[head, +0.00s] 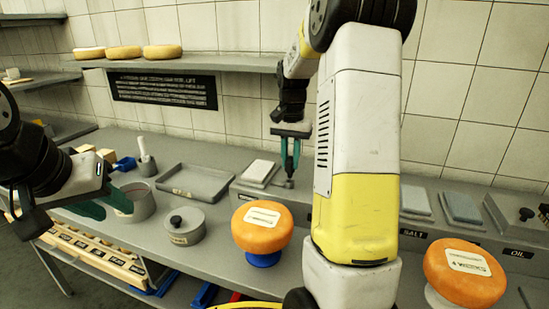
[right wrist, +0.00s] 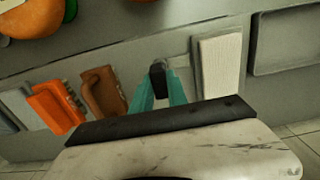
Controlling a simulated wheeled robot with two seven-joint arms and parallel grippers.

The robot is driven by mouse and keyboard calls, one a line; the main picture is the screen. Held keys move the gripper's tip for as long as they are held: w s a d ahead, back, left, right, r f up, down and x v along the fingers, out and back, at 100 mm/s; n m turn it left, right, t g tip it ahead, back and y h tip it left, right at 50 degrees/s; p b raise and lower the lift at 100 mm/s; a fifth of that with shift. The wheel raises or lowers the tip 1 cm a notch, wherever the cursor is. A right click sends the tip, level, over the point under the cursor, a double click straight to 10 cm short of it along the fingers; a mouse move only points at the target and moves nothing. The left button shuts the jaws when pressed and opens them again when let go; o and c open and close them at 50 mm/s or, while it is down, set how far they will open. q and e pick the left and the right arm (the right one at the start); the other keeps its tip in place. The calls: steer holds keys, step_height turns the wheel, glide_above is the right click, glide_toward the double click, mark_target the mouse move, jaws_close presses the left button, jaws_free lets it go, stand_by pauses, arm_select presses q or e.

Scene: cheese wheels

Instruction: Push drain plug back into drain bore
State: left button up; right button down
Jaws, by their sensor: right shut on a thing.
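My right gripper (head: 289,172) reaches down over the raised grey ledge (head: 228,188) at the back of the table. Its teal fingers are shut on a small dark plug (right wrist: 158,72), which shows between the fingertips in the right wrist view. In the head view the plug (head: 289,183) is a small grey piece at the ledge top. The drain bore cannot be made out, and I cannot tell whether the plug touches it. My left gripper (head: 116,211) is open and empty at the left, in front of a grey pot (head: 140,203).
A white block (head: 259,173) lies on the ledge just left of my right gripper. An orange cheese wheel (head: 263,228) stands on a blue stand in front. An orange brush (right wrist: 55,107) lies nearby.

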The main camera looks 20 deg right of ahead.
mark_target(290, 168)
steer(key=shift+f, duration=1.55)
stand_by(0.4)
steer(key=c, duration=1.2)
jaws_free()
steer(key=shift+c, duration=0.2)
step_height(290, 168, up, 7)
steer(key=shift+r, duration=0.35)
